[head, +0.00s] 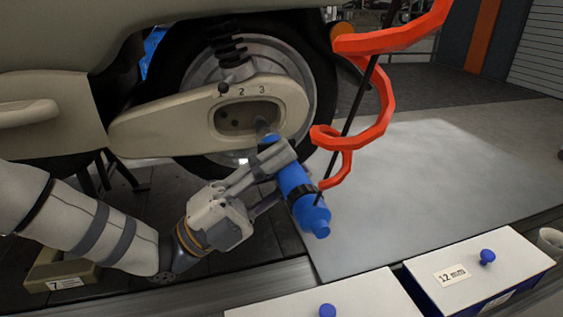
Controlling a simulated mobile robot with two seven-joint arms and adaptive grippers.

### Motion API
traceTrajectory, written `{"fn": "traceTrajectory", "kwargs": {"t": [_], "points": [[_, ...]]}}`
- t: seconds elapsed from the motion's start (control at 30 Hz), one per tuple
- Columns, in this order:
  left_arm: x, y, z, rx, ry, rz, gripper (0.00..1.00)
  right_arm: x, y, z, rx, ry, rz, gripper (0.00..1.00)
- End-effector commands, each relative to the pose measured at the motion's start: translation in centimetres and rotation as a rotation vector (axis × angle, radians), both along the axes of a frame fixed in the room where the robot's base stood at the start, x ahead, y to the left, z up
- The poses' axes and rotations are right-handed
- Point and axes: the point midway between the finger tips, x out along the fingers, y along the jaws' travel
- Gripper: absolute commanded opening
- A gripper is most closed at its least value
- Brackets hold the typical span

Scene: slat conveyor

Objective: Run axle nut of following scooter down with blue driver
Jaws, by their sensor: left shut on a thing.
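The scooter (190,128) fills the upper left, with its rear wheel (323,110) behind a beige swingarm cover. The cover has an oval opening (228,122) marked 1, 2, 3 above it. My left gripper (285,170) is shut on the blue driver (300,197), which is tilted, its lower end toward the lower right. The driver's grey tip points up into the right part of the opening, near mark 3. The axle nut is hidden at the tip; I cannot tell whether the tip touches it. My right gripper is not in view.
A red coiled hose (375,130) and a thin black rod hang right of the driver, close to it. A box labelled 12 mm (450,275) and another white lid (330,300) stand in front. A tray labelled 7 (60,275) lies lower left. The grey floor plate at right is clear.

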Motion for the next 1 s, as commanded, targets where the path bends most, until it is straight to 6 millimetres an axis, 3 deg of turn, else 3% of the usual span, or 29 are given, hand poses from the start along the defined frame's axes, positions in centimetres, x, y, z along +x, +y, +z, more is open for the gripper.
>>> {"fn": "traceTrajectory", "kwargs": {"t": [0.5,1.0], "points": [[-4.6,-1.5,0.3,0.001,-0.003,0.001,0.00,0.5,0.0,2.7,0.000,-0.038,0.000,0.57],[-4.8,-1.5,0.1,0.001,-0.002,0.002,0.00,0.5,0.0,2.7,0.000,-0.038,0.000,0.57]]}}
